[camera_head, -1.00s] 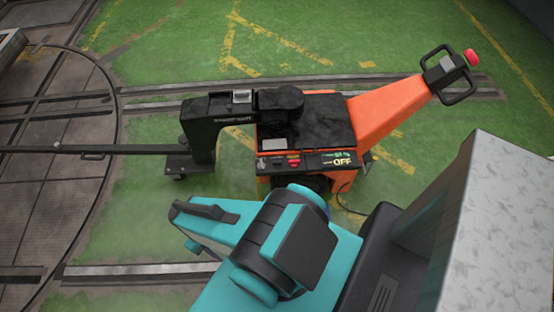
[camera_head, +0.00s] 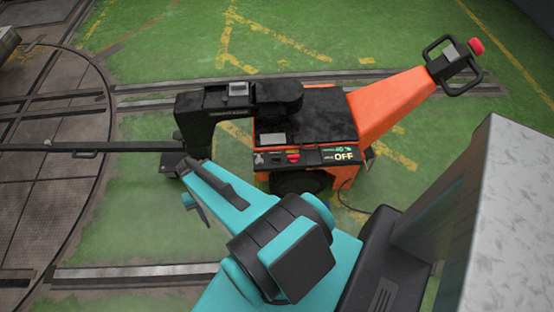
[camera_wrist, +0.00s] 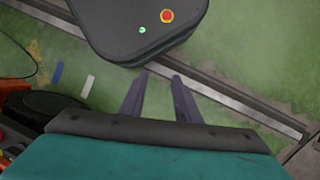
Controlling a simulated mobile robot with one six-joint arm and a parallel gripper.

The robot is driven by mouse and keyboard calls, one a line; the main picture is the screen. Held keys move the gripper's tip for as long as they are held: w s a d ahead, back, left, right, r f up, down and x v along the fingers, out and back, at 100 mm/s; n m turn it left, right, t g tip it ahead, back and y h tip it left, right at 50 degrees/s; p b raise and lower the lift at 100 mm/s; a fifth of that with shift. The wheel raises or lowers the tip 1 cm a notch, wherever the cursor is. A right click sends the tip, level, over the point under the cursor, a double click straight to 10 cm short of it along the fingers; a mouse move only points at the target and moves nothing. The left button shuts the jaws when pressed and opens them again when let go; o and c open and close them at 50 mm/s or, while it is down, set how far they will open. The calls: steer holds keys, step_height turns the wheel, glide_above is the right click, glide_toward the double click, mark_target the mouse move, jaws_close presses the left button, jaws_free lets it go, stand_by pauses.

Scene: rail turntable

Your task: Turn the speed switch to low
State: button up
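The orange and black tug (camera_head: 385,105) stands on the green floor, with a dark control panel (camera_head: 318,158) along its near edge. The panel has a red control (camera_head: 293,157), small dark and grey controls to its left, and a display (camera_head: 343,156) reading OFF. I cannot tell which control is the speed switch or its setting. In the wrist view my gripper (camera_wrist: 161,78) is open and empty, with its fingers apart over the floor. The tug's orange side (camera_wrist: 14,88) shows at the left edge there, away from the fingers. In the head view my fingers are mostly hidden behind my teal wrist.
The tug's black arm (camera_head: 196,125) joins a long dark bar (camera_head: 90,146) reaching left over the round turntable (camera_head: 60,215). The tug's handle (camera_head: 453,66) has a red knob. Rails (camera_head: 140,272) cross the floor. Open green floor lies left of my wrist.

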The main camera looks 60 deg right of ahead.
steer(key=w+d+m+t+y+b, duration=0.1)
steer(key=w+d+m+b, duration=0.15)
steer(key=d, duration=0.45)
steer(key=w+d+m+t+b, duration=0.1)
steer(key=w+d+m+b, duration=0.1)
steer(key=d+m+b, duration=0.3)
step_height(320, 180, up, 2)
steer(key=m+t+b, duration=0.4)
steer(key=m+b, duration=0.5)
steer(key=m, duration=0.1)
glide_above(276, 157)
steer(key=w+a, duration=0.2)
steer(key=a, duration=0.3)
steer(key=s+d+r+m+t+b, duration=0.1)
steer(key=s+d+r+m+b, duration=0.2)
steer(key=s+d, duration=0.3)
steer(key=d+m+b, duration=0.1)
steer(key=d, duration=0.1)
steer(key=shift+s+d+r+t+h, duration=0.25)
steer(key=shift+s+d+t+h, duration=0.1)
steer(key=shift+t+h, duration=0.05)
steer(key=shift+f, duration=0.1)
steer(key=b+x, duration=0.2)
steer(key=x, duration=1.1)
steer(key=shift+a+f, duration=0.1)
steer(key=shift+f, duration=0.2)
steer(key=shift+c, duration=0.5)
jaws_close()
